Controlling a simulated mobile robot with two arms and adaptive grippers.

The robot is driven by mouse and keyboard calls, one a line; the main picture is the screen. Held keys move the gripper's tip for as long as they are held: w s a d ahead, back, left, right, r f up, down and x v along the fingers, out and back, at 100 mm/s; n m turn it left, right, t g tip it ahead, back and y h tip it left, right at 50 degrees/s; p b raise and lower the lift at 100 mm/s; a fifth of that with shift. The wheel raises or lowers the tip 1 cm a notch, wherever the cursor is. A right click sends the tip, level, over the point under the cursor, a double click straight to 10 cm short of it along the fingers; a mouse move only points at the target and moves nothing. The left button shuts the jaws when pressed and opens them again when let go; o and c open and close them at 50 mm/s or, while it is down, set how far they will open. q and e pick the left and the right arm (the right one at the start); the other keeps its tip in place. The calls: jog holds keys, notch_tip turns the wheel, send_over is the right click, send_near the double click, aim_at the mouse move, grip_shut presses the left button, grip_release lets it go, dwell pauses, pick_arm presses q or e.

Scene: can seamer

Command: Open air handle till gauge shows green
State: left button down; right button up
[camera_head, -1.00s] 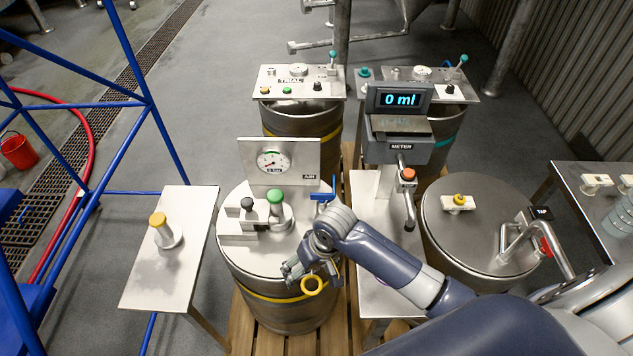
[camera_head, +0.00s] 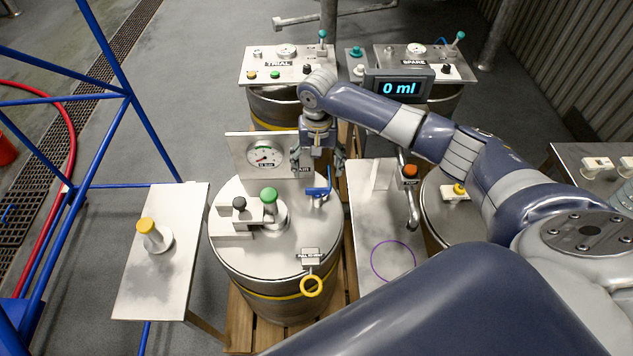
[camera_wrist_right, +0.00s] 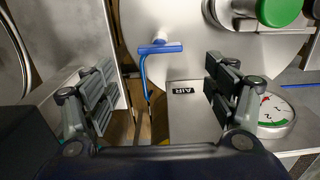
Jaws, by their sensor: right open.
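The blue air handle (camera_head: 318,191) stands at the right of the near drum's lid, beside the gauge panel. In the right wrist view the blue handle (camera_wrist_right: 160,49) lies between and beyond the finger pads, apart from them, near the AIR label (camera_wrist_right: 182,91). My right gripper (camera_head: 322,169) is open and empty, pointing down above the handle; it also shows in the wrist view (camera_wrist_right: 160,88). The round gauge (camera_head: 265,157) has a green arc at its top; its needle points low to the left, off the green. It shows partly in the wrist view (camera_wrist_right: 275,112). My left gripper is out of view.
The drum lid (camera_head: 240,252) carries green (camera_head: 269,195) and black (camera_head: 239,203) knobs close by. A yellow ring (camera_head: 311,286) hangs at the front. The meter (camera_head: 398,87) and an orange button (camera_head: 410,171) stand to the right. A side table (camera_head: 185,215) is at left.

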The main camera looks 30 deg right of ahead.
aim_at(318, 191)
notch_tip(318, 191, down, 9)
jog(key=shift+r+p, duration=0.1)
jog(key=shift+p, duration=0.3)
jog(key=c, duration=1.1)
